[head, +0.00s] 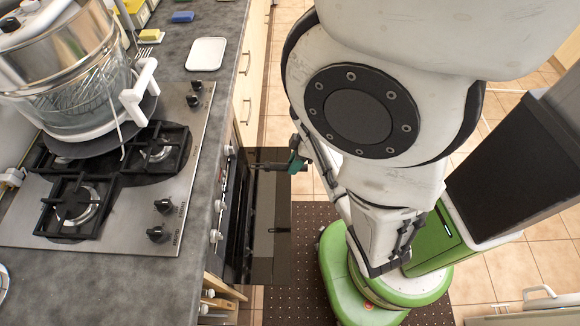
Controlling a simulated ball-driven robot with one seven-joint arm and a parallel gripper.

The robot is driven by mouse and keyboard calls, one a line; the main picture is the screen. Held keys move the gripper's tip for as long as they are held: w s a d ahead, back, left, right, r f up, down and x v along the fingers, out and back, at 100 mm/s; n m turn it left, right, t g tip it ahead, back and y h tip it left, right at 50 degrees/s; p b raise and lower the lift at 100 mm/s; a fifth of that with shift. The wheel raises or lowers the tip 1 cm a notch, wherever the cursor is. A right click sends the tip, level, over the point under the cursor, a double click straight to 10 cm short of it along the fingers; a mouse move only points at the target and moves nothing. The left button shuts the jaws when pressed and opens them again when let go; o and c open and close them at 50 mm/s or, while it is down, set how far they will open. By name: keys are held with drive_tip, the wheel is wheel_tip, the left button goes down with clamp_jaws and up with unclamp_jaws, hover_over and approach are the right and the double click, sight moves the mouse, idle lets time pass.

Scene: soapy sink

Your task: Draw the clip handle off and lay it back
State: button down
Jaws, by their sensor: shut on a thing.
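A clip handle (295,164), small, with a teal part and a dark part reaching left, is in the head view just outside the stove front. My gripper (301,153) is shut on the clip handle, partly hidden by my own arm. The handle's dark end lies over a dark panel at the open oven (270,230). I cannot tell whether that end touches or clips anything there.
The grey counter (200,62) and steel hob (120,225) lie to the left. A white board (206,54), a blue sponge (183,17) and a yellow sponge (150,35) lie farther back.

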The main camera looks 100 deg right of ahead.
wheel_tip(320, 180, up, 10)
drive_tip(key=shift+f, duration=0.25)
idle(0.4)
idle(1.3)
